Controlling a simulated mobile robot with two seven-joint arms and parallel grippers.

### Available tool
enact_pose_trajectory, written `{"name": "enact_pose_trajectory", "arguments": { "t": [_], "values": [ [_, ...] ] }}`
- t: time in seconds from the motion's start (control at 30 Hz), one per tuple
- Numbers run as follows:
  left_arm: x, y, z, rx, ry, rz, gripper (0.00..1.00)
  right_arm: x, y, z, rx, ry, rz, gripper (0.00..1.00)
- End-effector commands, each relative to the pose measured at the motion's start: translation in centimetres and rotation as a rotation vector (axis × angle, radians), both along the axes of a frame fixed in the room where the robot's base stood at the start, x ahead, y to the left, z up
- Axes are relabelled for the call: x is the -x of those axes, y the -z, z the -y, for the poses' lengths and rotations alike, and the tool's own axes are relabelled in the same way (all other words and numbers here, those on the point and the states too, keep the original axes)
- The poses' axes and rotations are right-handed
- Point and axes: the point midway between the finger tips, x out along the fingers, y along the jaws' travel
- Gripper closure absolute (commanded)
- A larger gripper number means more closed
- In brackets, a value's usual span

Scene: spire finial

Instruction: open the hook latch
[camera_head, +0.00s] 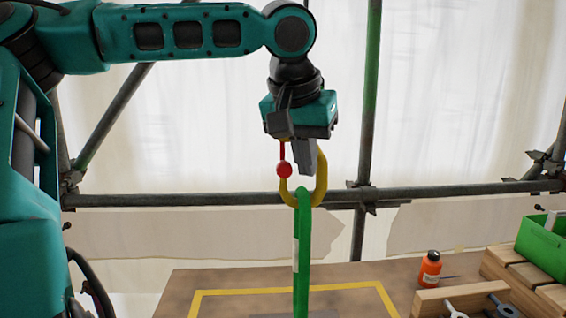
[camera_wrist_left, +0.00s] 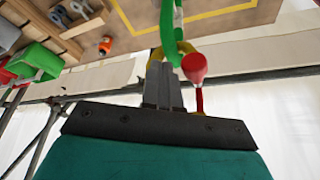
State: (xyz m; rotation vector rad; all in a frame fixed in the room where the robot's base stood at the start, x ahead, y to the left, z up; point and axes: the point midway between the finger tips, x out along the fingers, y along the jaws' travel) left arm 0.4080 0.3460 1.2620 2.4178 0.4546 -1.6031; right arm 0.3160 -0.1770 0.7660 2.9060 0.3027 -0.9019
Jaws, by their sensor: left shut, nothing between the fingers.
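A yellow hook (camera_head: 322,178) hangs in the middle of the head view, and a green strap (camera_head: 303,240) runs down from its bowl. A red lever with a round red knob (camera_head: 284,170) stands at the hook's left side. In the left wrist view the red knob (camera_wrist_left: 194,66) is close, just right of the fingertips, and the green strap (camera_wrist_left: 168,22) lies beyond them. My left gripper (camera_head: 308,170) is shut and empty. Its fingers point down in front of the hook, beside the knob; contact cannot be told. The fingers hide part of the hook. My right gripper is not in view.
A wooden bench (camera_head: 235,282) with a yellow outline lies below. An orange bottle (camera_head: 430,270), a wooden block with metal fittings (camera_head: 460,298) and a green bin (camera_head: 543,244) stand at right. Scaffold poles (camera_head: 130,200) and white sheeting are behind.

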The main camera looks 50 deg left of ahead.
Motion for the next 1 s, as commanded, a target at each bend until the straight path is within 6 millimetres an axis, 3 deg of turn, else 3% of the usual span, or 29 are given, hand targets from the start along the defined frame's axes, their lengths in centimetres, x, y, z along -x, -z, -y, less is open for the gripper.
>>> {"name": "enact_pose_trajectory", "arguments": {
  "t": [0.5, 1.0],
  "values": [
    [0.0, 1.5, 0.0, 0.0, 0.0, 0.0, 1.0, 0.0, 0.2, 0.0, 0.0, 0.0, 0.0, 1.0],
    [0.3, 1.5, -0.3, 0.0, -0.002, 0.001, 1.0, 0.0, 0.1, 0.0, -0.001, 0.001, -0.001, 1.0]
  ]
}}
